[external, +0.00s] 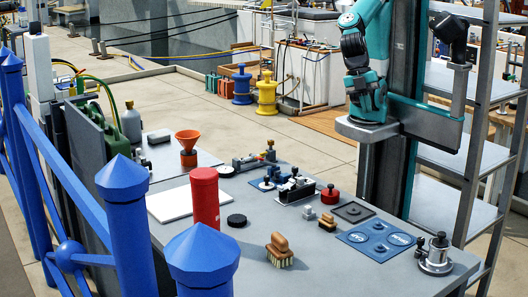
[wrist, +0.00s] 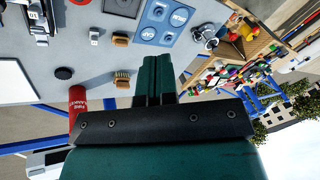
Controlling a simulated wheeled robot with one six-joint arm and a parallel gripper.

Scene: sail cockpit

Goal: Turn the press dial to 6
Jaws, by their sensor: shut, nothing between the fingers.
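My gripper (wrist: 153,80) shows in the wrist view with its two dark green fingers together and nothing between them. It is above the workbench (wrist: 100,55) and apart from everything on it. I cannot make out its fingertips in the external view. A black and silver device (external: 296,187) stands mid-bench, beside a red knob (external: 330,195).
A red cylinder (external: 205,198), a black puck (external: 236,220) and a wooden brush (external: 279,250) stand near the front. A blue panel (external: 376,240) and a grey square plate (external: 353,211) lie at the right. An orange funnel (external: 187,146) is at the back. Blue railing (external: 125,210) runs along the left.

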